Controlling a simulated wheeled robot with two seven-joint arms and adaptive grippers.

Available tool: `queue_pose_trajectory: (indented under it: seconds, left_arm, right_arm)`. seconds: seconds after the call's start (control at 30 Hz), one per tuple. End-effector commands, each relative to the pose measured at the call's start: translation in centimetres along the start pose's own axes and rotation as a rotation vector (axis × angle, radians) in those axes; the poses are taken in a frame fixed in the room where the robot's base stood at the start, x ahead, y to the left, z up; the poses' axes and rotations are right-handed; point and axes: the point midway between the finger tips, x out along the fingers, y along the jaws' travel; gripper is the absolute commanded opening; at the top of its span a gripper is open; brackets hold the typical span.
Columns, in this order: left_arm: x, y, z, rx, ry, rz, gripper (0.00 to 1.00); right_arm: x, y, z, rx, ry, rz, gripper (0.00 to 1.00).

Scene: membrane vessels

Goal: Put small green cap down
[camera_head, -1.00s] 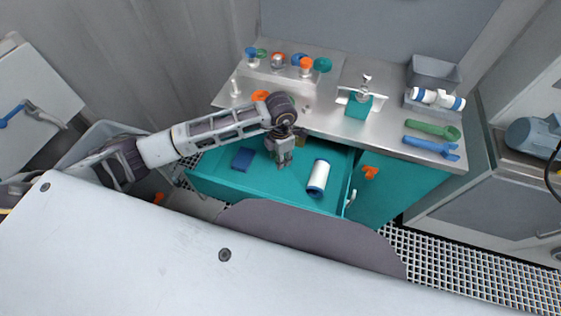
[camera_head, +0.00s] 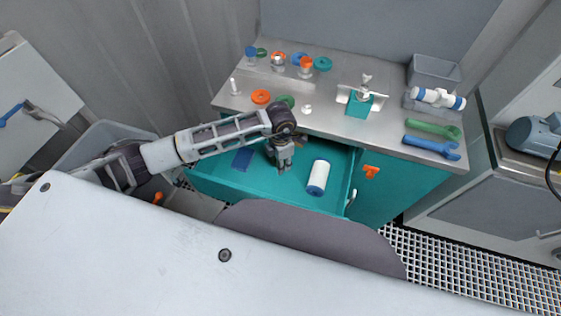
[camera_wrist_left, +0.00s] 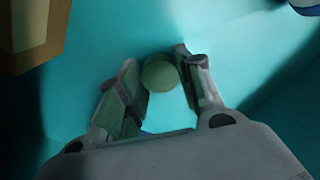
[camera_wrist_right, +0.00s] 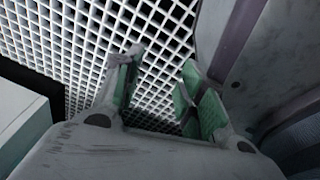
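The small green cap (camera_wrist_left: 160,74) is a round green disc between the fingertips of my left gripper (camera_wrist_left: 161,70) in the left wrist view. Both fingers appear to touch its sides. In the head view my left gripper (camera_head: 283,166) points down into the open teal drawer (camera_head: 225,186); the cap cannot be made out there. The drawer floor lies below the cap; the gap between them is hard to judge. My right gripper (camera_wrist_right: 160,82) is open and empty above a white floor grating.
In the drawer lie a white cylinder with blue ends (camera_head: 318,177) and a dark blue piece (camera_head: 242,158). A brown-yellow block (camera_wrist_left: 35,35) is near my left gripper. The counter (camera_head: 325,118) above holds coloured rings, a teal stand (camera_head: 358,105) and wrenches (camera_head: 431,147).

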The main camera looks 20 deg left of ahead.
Motion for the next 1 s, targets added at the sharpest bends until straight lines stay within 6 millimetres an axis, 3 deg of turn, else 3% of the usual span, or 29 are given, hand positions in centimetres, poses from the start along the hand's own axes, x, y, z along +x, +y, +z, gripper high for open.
queue_pose_trajectory:
  seconds: [0.1, 0.63, 1.0]
  left_arm:
    - [0.0, 0.0, 0.0, 0.0, 0.0, 0.0, 0.54]
    - [-0.4, 0.0, 0.0, 0.0, 0.0, 0.0, 0.54]
    - [-4.8, 0.1, 0.0, 0.001, -0.002, 0.002, 0.54]
  right_arm:
    - [0.0, -0.1, -0.1, 0.001, 0.001, -0.001, 0.4]
    - [-0.3, -0.3, 1.3, 0.0, -0.013, -0.003, 0.4]
    - [-0.1, 0.0, 1.4, -0.001, -0.018, 0.0, 0.4]
